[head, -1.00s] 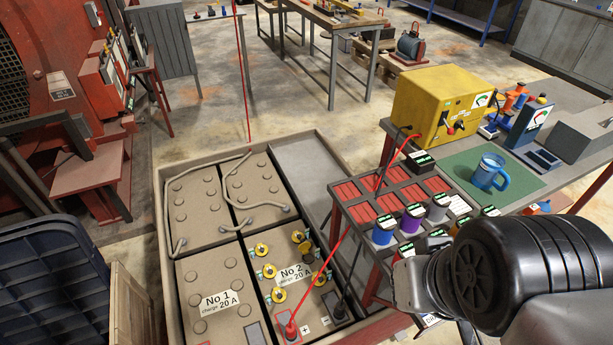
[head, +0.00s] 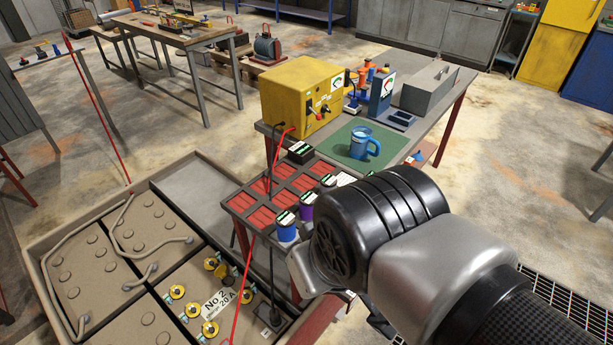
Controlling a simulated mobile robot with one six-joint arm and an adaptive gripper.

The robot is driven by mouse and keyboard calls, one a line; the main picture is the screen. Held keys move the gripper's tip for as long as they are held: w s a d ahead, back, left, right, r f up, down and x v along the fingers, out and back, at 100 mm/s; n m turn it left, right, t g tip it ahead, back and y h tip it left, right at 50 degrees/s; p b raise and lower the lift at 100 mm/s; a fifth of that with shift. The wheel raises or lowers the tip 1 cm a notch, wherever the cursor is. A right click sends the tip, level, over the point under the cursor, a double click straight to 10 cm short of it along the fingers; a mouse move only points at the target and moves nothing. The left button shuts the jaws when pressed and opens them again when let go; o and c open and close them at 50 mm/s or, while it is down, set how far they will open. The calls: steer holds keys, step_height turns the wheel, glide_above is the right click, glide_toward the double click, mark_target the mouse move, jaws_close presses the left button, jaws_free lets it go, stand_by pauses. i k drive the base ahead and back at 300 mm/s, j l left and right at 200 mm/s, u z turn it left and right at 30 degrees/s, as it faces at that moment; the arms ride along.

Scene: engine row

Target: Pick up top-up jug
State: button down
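The top-up jug is most likely the blue jug (head: 361,142) with a handle on its right side. It stands upright on a green mat (head: 345,153) on the bench, behind the red-celled rack. My arm comes in from the lower right, its dark rounded joint in front of the rack's right part. The arm is apart from the jug, nearer the camera.
A yellow charger box (head: 300,98) stands left of the jug, with red and black leads. A grey box (head: 428,88) and a blue meter (head: 381,93) stand behind. The red-celled rack (head: 262,217) holds small bottles in front. Battery No 2 (head: 215,285) sits lower left.

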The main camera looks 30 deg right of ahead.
mark_target(361, 140)
steer(key=i+l+u, duration=0.2)
steer(key=l+u, duration=0.25)
steer(key=l, duration=0.95)
steer(key=l+u, duration=0.4)
steer(key=l, duration=1.05)
